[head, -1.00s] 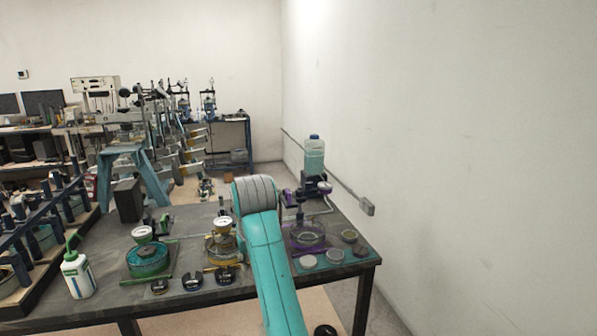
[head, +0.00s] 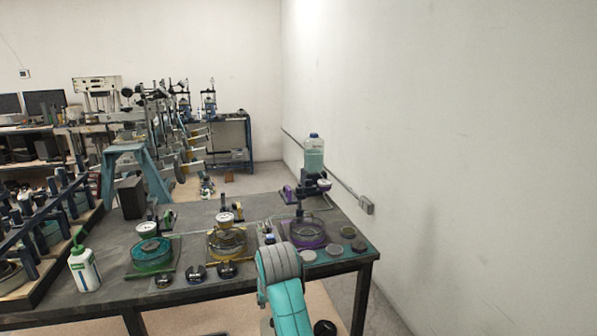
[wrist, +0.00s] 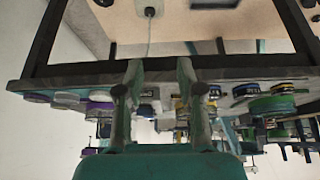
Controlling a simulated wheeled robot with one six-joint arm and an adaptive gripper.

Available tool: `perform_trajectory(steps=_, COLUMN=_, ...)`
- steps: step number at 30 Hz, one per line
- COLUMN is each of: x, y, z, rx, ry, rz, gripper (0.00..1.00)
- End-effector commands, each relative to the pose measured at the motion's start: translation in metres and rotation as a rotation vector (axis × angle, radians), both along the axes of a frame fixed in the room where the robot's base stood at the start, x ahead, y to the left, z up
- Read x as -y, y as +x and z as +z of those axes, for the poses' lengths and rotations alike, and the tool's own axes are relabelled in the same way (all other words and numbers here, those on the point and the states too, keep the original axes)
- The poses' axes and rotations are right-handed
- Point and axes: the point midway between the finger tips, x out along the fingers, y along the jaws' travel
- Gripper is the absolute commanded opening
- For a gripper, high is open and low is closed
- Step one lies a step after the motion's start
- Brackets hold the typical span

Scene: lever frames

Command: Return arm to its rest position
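My gripper (wrist: 159,75) shows in the wrist view with its two fingers apart and nothing visible between them. The wrist view looks upside down, with the table's front edge (wrist: 70,74) just beyond the fingertips. I cannot tell whether the fingers touch it. In the head view, my teal arm with its grey joint (head: 280,264) is in front of the table's front edge, low in the picture. The gripper itself is hidden in the head view.
The dark table (head: 110,240) bears a green device (head: 150,252), a yellow device (head: 227,242) and a purple device (head: 307,233). A white bottle (head: 84,268) stands at the left. Small discs (head: 334,250) lie near the right front edge. A white wall (head: 470,150) is on the right.

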Motion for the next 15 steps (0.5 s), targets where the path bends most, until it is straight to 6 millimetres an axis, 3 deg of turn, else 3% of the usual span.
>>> perform_trajectory(steps=1, x=0.008, y=-0.006, z=-0.023, rx=0.007, ry=0.001, rz=-0.005, gripper=0.38)
perform_trajectory(steps=6, x=0.034, y=-0.025, z=-0.084, rx=0.063, ry=0.017, rz=-0.02, gripper=0.38)
perform_trajectory(steps=15, x=0.083, y=-0.079, z=-0.173, rx=0.163, ry=0.043, rz=-0.046, gripper=0.38)
